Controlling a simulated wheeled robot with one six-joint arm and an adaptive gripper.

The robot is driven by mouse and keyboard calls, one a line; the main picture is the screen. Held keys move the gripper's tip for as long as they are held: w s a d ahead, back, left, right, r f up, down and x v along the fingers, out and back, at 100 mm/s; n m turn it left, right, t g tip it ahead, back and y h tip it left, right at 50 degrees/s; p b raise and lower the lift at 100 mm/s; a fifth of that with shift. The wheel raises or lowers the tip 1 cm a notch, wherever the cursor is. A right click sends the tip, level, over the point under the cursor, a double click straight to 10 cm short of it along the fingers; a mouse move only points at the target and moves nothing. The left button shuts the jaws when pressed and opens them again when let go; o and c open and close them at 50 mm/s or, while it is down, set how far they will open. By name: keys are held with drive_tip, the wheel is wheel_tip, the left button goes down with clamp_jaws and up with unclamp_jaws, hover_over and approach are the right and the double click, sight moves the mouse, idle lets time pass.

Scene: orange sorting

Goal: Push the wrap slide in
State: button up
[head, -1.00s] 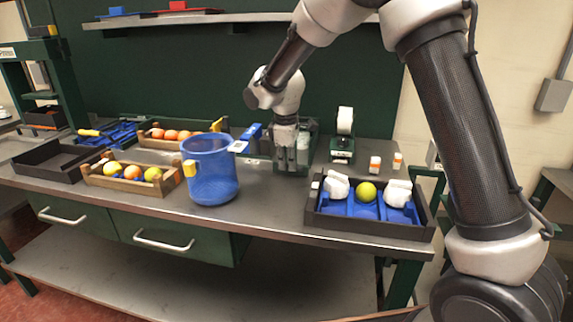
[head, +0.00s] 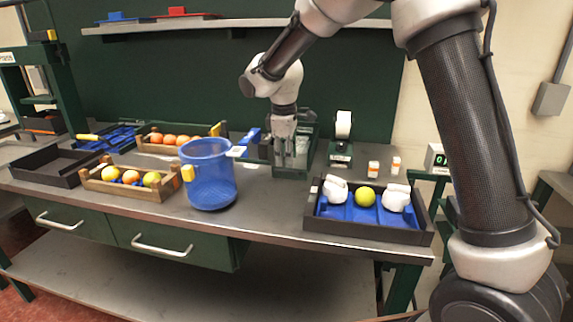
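A green box-like unit (head: 308,160) stands at the back of the bench, left of the tape dispenser. It appears to be the wrapping station, but I cannot make out the wrap slide clearly. A blue part with a pale flat end (head: 237,151) sticks out to its left, above the blue bin; I cannot tell if it belongs to the slide. My gripper (head: 285,152) points down in front of the green unit and hides part of it. Its fingers look empty, but their gap and any contact with the unit are too small to judge.
A tall blue bin (head: 209,180) stands left of my gripper. A dark tray (head: 368,230) with blue dividers, a yellow-green fruit (head: 365,197) and two white wrapped items is at front right. Wooden fruit crates (head: 127,190) stand left. The tape dispenser (head: 341,145) is close right.

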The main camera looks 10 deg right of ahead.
wheel_tip(320, 180, up, 8)
drive_tip(key=s, duration=0.1)
drive_tip(key=shift+s+a, duration=0.2)
drive_tip(key=shift+a, duration=0.05)
drive_tip(key=shift+d+f, duration=0.1)
